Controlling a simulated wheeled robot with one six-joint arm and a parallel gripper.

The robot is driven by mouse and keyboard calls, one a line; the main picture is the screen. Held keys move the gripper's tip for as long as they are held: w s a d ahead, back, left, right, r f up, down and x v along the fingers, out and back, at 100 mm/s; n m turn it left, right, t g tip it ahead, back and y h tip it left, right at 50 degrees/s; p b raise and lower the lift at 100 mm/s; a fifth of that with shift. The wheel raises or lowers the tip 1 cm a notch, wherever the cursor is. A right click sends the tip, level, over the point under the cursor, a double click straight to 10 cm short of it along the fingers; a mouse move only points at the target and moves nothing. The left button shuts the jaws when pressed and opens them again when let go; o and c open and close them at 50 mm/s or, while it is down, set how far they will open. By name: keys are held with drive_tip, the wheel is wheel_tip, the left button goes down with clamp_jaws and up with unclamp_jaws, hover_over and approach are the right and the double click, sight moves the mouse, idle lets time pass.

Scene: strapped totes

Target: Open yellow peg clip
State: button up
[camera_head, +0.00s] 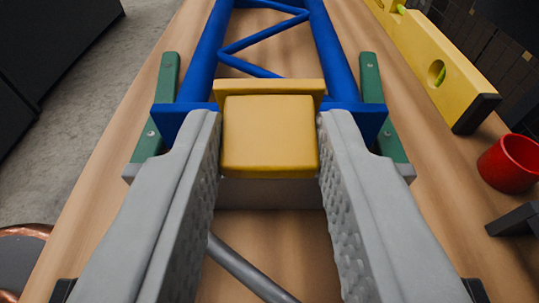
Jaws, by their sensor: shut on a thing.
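The yellow peg clip (270,135) is a squarish yellow block with a thin yellow plate behind its top edge. It sits at the near end of a blue tubular frame (339,50), in the middle of the view. My gripper (269,150) has its two grey, textured fingers on the left and right sides of the yellow block and is shut on it. A grey part below the block is partly hidden between the fingers. The inner faces of the fingers hide the block's sides.
Green brackets (370,80) stand either side of the frame on a wooden surface (440,215). A yellow beam with a hole (455,85) lies at upper right. A red cup-like object (510,163) is at the right edge. A dark grey rod (245,268) lies below the clip.

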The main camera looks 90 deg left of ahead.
drive_tip(key=shift+d+f, duration=0.1)
drive_tip(key=shift+f, duration=0.1)
idle(0.4)
drive_tip(key=o, duration=1)
drive_tip(key=shift+d, duration=0.1)
drive_tip(key=v, duration=1.1)
drive_tip(key=shift+d+f, duration=0.1)
drive_tip(key=shift+d, duration=0.35)
